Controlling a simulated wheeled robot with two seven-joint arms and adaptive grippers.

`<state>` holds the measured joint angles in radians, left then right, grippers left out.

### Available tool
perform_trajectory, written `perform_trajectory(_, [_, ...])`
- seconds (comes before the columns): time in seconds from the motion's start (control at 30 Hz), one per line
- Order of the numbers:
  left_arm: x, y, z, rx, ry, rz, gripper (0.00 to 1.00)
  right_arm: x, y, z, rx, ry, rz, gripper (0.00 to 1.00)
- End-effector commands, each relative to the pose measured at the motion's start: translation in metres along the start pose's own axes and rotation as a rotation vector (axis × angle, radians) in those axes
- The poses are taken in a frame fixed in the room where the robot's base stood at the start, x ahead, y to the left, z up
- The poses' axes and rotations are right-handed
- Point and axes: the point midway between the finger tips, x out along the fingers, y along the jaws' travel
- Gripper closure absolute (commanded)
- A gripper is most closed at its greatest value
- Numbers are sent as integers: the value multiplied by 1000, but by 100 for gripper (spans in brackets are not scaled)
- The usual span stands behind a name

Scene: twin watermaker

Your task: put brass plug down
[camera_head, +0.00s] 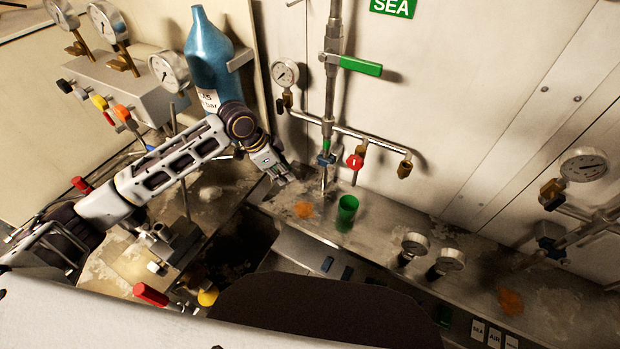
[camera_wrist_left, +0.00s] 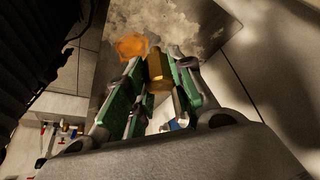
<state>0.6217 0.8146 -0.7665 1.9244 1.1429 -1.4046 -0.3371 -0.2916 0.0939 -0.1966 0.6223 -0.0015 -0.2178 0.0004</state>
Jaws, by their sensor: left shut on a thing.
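The brass plug (camera_wrist_left: 158,72) shows in the left wrist view as a short golden cylinder between the green-padded fingers of my left gripper (camera_wrist_left: 150,100). The gripper is shut on it. In the head view my left gripper (camera_head: 280,175) is over the left part of the metal ledge (camera_head: 390,222), left of the vertical pipe. I cannot make out the plug there, and I cannot tell whether it touches the ledge. My right gripper is not in view.
A green cup (camera_head: 347,212) stands on the ledge right of the gripper, near an orange stain (camera_head: 304,209). A pipe with a red valve knob (camera_head: 355,162) is above it. A blue bottle (camera_head: 208,58) stands behind my arm. Two gauges (camera_head: 415,244) sit farther right.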

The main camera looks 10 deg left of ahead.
Motion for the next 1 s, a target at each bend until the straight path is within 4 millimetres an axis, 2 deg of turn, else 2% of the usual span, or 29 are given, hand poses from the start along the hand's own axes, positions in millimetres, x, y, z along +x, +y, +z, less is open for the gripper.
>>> perform_trajectory(0.27, [30,0,12,0,0,1,100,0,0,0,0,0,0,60])
perform_trajectory(0.77, [37,0,15,1,0,0,100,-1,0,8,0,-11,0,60])
perform_trajectory(1.0, [61,1,26,0,-1,2,100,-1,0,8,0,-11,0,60])
